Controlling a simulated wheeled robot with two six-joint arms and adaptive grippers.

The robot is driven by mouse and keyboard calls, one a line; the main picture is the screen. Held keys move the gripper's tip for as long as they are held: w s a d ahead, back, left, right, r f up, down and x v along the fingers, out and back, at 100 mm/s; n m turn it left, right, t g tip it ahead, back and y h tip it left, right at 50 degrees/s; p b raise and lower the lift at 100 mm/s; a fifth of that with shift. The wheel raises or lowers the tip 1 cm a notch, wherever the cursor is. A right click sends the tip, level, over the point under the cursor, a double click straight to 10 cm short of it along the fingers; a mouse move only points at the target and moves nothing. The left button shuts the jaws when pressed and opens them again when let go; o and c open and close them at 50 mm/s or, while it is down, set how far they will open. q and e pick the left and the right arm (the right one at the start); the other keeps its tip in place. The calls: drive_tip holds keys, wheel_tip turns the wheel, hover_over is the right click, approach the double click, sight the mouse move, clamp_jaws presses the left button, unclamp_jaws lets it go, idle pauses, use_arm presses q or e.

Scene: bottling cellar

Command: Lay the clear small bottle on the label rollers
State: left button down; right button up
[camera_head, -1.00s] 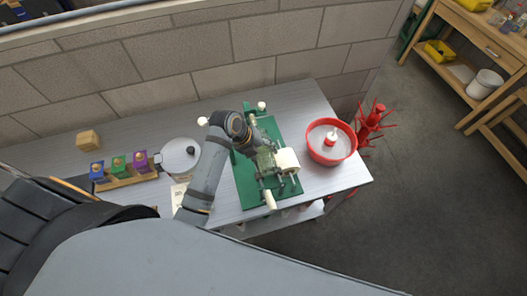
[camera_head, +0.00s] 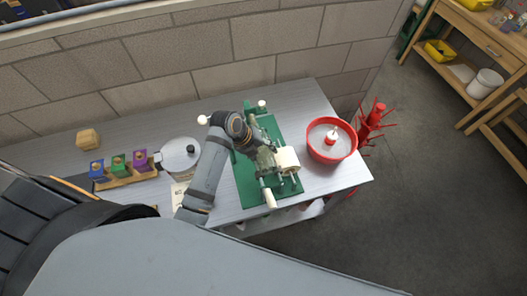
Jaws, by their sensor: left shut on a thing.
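The label machine with its rollers (camera_head: 268,181) stands on a green base (camera_head: 246,190) on the grey bench. A cream label roll (camera_head: 287,159) sits at its right side. My left gripper (camera_head: 264,158) is over the rollers, just left of the label roll, and is shut on the clear small bottle. The bottle is mostly hidden by the gripper and hard to make out at this size. I cannot tell whether it touches the rollers. My right gripper is not in view.
A red bowl (camera_head: 314,151) stands right of the machine, with a red bottle tree (camera_head: 371,122) beyond. Left are a lidded pot (camera_head: 179,171), a wooden rack (camera_head: 130,179) of coloured boxes and a cork-coloured block (camera_head: 88,139). A block wall runs behind.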

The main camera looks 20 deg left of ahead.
use_arm(q)
drive_tip(key=shift+c, duration=2.1)
unclamp_jaws()
drive_tip(key=shift+f, duration=0.1)
drive_tip(key=v, duration=1.2)
